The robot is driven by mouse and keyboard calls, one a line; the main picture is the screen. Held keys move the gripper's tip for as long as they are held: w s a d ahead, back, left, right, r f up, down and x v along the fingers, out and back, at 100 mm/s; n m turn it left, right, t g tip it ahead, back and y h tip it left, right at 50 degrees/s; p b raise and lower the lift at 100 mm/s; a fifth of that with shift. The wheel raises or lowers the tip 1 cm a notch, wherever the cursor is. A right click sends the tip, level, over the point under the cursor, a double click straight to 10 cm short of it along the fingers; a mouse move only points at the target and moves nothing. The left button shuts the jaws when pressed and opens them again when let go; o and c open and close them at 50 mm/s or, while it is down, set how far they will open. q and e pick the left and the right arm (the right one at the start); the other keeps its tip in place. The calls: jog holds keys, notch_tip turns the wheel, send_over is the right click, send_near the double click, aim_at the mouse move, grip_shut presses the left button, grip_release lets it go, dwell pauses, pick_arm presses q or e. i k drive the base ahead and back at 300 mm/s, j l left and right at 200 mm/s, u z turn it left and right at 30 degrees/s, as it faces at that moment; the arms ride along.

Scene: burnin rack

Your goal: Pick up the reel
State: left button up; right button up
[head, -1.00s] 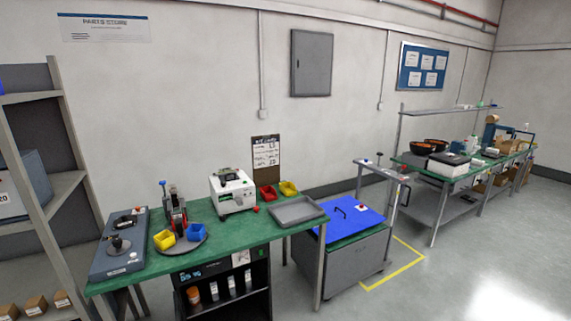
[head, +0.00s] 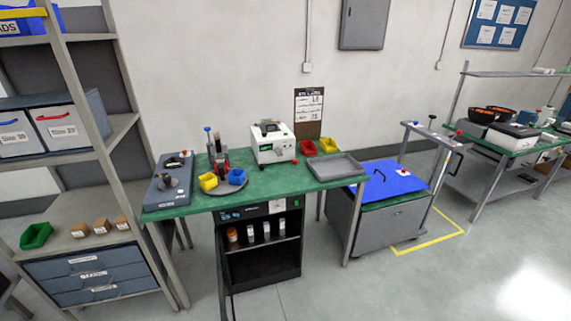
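I cannot make out a reel for certain in the head view. The green-topped bench (head: 285,194) stands in the middle distance. On it are a grey-blue unit with a dark round part (head: 170,181), a round dark stand with yellow (head: 208,181) and blue (head: 237,177) bins, and a white machine (head: 273,149) with a dark item on top. Below is a black open cabinet (head: 262,268) holding several small containers. Neither of my grippers is in view.
A grey shelf rack (head: 85,160) with boxes, a green bin (head: 36,236) and drawers stands at the left. A grey cart (head: 385,221) with a blue top stands right of the bench. A second bench (head: 490,155) is farther right. Open floor lies in front.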

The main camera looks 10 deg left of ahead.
aim_at(174, 162)
jog(key=k+j+u, duration=0.15)
jog(key=j, duration=0.25)
jog(key=j+u, duration=0.1)
jog(key=j, duration=0.35)
jog(key=k+j+u, duration=0.15)
jog(key=j, duration=0.3)
